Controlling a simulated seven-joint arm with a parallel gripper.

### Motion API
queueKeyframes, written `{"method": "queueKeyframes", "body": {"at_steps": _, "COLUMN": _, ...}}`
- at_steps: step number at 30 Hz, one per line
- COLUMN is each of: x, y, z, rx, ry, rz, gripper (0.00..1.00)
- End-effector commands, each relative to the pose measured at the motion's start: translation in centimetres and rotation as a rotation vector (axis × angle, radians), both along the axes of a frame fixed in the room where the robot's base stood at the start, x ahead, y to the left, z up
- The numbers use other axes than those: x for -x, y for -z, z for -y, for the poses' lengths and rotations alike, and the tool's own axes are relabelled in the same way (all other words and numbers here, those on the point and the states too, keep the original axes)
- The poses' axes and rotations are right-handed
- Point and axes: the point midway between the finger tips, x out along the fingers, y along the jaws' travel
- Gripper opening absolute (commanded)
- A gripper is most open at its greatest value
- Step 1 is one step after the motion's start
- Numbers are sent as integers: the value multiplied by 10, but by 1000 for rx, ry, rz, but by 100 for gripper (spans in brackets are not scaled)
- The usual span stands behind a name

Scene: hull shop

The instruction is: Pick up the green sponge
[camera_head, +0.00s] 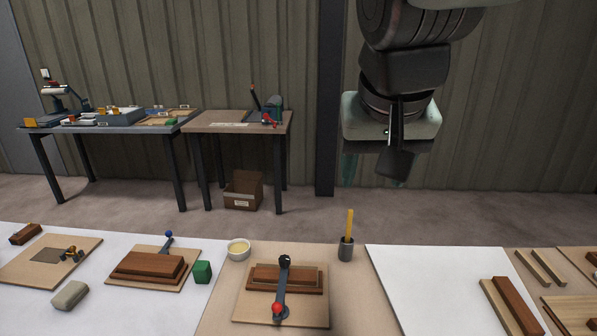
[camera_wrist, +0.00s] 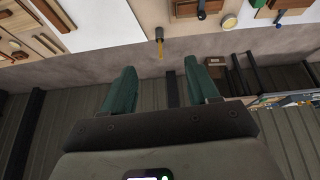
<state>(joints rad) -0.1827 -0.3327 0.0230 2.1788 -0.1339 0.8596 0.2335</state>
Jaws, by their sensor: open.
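A small green block (camera_head: 203,272), which looks like the green sponge, sits on the bench left of centre in the head view, at the right edge of a board with stacked wood. A bit of green that seems to be the same block (camera_wrist: 258,3) shows at the top edge of the wrist view. My gripper (camera_head: 376,166) hangs in the air at the upper right of the head view, well above and apart from the bench. Its two teal fingers (camera_wrist: 154,82) are spread open with nothing between them in the wrist view.
Right of the green block stand a pale bowl (camera_head: 238,249), a red-knobbed lever clamp (camera_head: 281,290) and a cup with a yellow stick (camera_head: 346,249). A greyish block (camera_head: 70,295) lies to the left. A white panel (camera_head: 440,290) is bare. Two tables stand behind.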

Motion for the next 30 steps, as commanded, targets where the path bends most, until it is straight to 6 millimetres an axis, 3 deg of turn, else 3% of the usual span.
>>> {"method": "queueKeyframes", "body": {"at_steps": 1, "x": -25, "y": 3, "z": -16, "rx": 5, "ry": -9, "rz": -13, "gripper": 60}}
{"method": "queueKeyframes", "body": {"at_steps": 3, "x": -57, "y": 9, "z": -37, "rx": 9, "ry": -10, "rz": -18, "gripper": 60}}
{"method": "queueKeyframes", "body": {"at_steps": 8, "x": -124, "y": 36, "z": -96, "rx": 15, "ry": -17, "rz": -29, "gripper": 60}}
{"method": "queueKeyframes", "body": {"at_steps": 11, "x": -160, "y": 64, "z": -139, "rx": 14, "ry": -20, "rz": -34, "gripper": 60}}
{"method": "queueKeyframes", "body": {"at_steps": 15, "x": -198, "y": 116, "z": -204, "rx": 8, "ry": -26, "rz": -40, "gripper": 60}}
{"method": "queueKeyframes", "body": {"at_steps": 19, "x": -220, "y": 176, "z": -266, "rx": 1, "ry": -31, "rz": -47, "gripper": 60}}
{"method": "queueKeyframes", "body": {"at_steps": 24, "x": -226, "y": 267, "z": -340, "rx": -13, "ry": -33, "rz": -55, "gripper": 60}}
{"method": "queueKeyframes", "body": {"at_steps": 27, "x": -221, "y": 313, "z": -371, "rx": -22, "ry": -30, "rz": -58, "gripper": 60}}
{"method": "queueKeyframes", "body": {"at_steps": 30, "x": -214, "y": 348, "z": -392, "rx": -29, "ry": -27, "rz": -59, "gripper": 60}}
